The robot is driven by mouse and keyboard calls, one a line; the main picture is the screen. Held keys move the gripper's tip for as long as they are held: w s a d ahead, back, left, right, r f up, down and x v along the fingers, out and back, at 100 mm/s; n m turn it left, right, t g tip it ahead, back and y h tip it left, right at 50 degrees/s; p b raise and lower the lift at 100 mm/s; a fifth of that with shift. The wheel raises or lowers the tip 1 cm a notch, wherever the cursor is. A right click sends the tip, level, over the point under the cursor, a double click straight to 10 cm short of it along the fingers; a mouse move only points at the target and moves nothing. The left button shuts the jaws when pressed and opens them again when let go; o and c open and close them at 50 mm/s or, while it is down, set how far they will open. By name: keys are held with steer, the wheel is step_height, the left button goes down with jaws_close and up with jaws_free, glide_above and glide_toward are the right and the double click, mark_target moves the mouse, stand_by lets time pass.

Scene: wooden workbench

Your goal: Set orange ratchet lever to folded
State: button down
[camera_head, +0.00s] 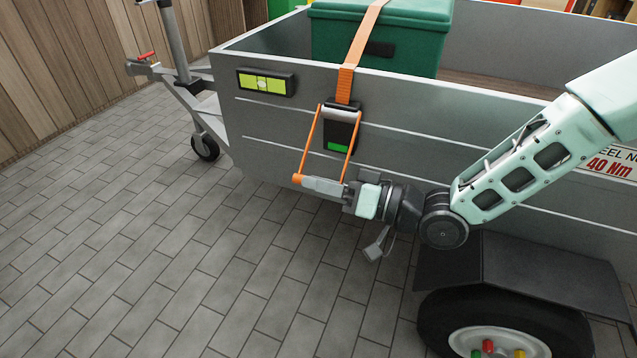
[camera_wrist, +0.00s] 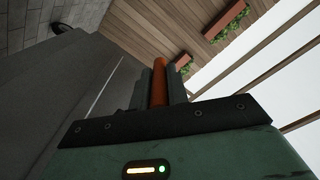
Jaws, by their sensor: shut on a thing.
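The orange ratchet lever (camera_head: 310,145) is a thin frame hinged at a dark ratchet body (camera_head: 340,118) on the trailer's grey side wall. It hangs down and stands out from the wall, with its crossbar at the lower end. An orange strap (camera_head: 360,50) runs up from the ratchet over a green box. My gripper (camera_head: 312,184) is shut on the crossbar at the lever's lower end. In the wrist view the orange bar (camera_wrist: 159,82) sits between the two fingers (camera_wrist: 160,88). Part of the bar is hidden by the fingers in the head view.
The grey trailer wall (camera_head: 430,120) runs behind my arm. A yellow-green level (camera_head: 266,82) is fixed on it to the left. A wheel (camera_head: 500,335) under a dark fender (camera_head: 540,275) is at lower right. The paved floor (camera_head: 150,260) at left is clear.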

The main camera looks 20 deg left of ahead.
steer(key=w+f+n+b, duration=0.2)
steer(key=w+f+n, duration=0.2)
steer(key=w+n, duration=0.3)
steer(key=shift+d+f+n+b, duration=0.3)
steer(key=shift+f+b, duration=0.1)
stand_by(0.3)
steer(key=c, duration=1.4)
jaws_free()
steer(key=shift+o, duration=0.2)
steer(key=s+d+p, duration=0.1)
steer(key=d+p, duration=0.4)
steer(key=d, duration=1.2)
steer(key=shift+s+d, duration=0.2)
